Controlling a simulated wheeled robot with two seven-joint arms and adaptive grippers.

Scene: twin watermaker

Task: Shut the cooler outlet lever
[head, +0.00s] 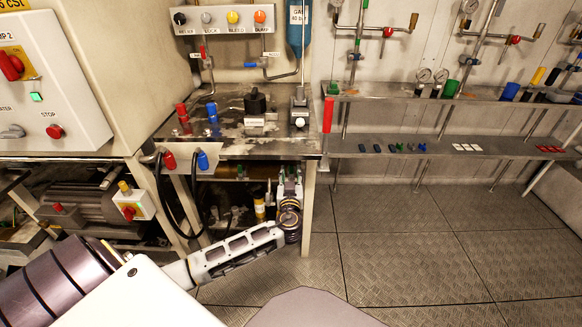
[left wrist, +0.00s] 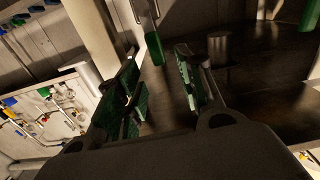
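In the left wrist view a lever with a green grip (left wrist: 155,48) hangs from a pale metal stem, just beyond and between my fingertips. I cannot tell whether it is the cooler outlet lever, and no label is readable. My left gripper (left wrist: 157,72) is open, with a gap between its green-padded fingers; neither finger clearly touches the lever. In the head view my left gripper (head: 290,176) reaches under the bench top, near its right leg. There the gripper and shade hide the lever. My right gripper is in neither view.
A second green grip (left wrist: 310,15) shows at the wrist view's upper right. The bench (head: 235,150) overhangs my left gripper, with its pale leg (head: 309,210) close on the right. Black hoses (head: 165,195) hang left. The tiled floor (head: 400,240) to the right is clear.

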